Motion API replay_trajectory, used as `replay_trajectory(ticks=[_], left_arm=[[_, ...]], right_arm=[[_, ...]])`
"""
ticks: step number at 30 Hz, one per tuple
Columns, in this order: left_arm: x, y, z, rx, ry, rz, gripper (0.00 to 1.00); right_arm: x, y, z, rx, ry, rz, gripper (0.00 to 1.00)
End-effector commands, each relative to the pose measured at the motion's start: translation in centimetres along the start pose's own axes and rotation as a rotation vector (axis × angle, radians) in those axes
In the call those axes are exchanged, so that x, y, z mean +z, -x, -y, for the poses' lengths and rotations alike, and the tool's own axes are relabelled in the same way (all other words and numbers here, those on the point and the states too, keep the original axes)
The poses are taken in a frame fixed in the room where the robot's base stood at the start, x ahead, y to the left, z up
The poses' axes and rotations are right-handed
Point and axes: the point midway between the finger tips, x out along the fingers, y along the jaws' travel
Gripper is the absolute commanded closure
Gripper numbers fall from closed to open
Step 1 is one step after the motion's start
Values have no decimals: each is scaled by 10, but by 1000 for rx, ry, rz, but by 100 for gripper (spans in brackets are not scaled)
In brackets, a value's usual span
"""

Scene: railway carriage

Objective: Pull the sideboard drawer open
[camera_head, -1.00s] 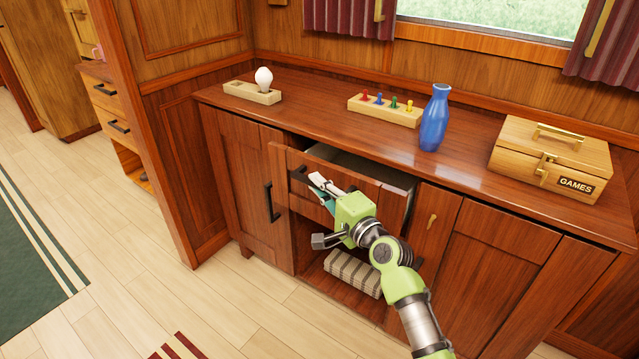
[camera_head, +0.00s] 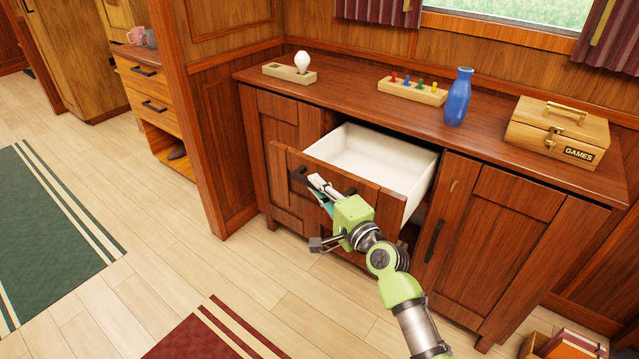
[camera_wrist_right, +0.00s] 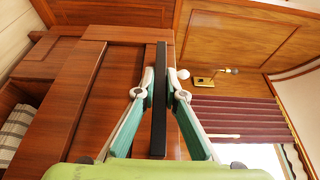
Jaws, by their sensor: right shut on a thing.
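The wooden sideboard (camera_head: 530,207) stands against the panelled wall. Its drawer (camera_head: 372,160) is pulled well out, and its white inside shows empty where I can see it. My right gripper (camera_head: 318,187) is at the drawer front, shut on the dark bar handle (camera_head: 298,178). In the right wrist view the black handle (camera_wrist_right: 159,100) runs between the two fingers of the right gripper (camera_wrist_right: 160,88). My left gripper is not in view.
On the sideboard top stand a bulb in a wooden holder (camera_head: 290,76), a peg block (camera_head: 412,93), a blue vase (camera_head: 458,97) and a games box (camera_head: 556,132).

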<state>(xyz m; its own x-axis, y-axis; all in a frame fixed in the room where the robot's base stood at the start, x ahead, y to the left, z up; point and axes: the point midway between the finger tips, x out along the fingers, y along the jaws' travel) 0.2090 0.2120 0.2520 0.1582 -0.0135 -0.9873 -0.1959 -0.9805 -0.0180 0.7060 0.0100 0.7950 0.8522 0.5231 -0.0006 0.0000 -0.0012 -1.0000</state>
Motion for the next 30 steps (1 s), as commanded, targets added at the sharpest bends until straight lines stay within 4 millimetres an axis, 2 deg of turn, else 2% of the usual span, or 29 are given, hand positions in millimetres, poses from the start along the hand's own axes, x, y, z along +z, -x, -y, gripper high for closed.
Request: replay_trajectory(ticks=[10, 11, 12, 23, 26, 30], left_arm=[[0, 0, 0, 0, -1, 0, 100], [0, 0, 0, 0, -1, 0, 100], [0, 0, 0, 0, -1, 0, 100], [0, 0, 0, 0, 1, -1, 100], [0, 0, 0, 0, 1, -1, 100], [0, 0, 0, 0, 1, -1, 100]], right_arm=[[0, 0, -2, 2, 0, 0, 100], [0, 0, -1, 2, 0, 0, 82], [0, 0, -1, 2, -1, 0, 73], [0, 1, 0, 0, 0, -1, 73], [0, 7, -1, 0, 0, -1, 73], [0, 26, -1, 0, -1, -2, 73]])
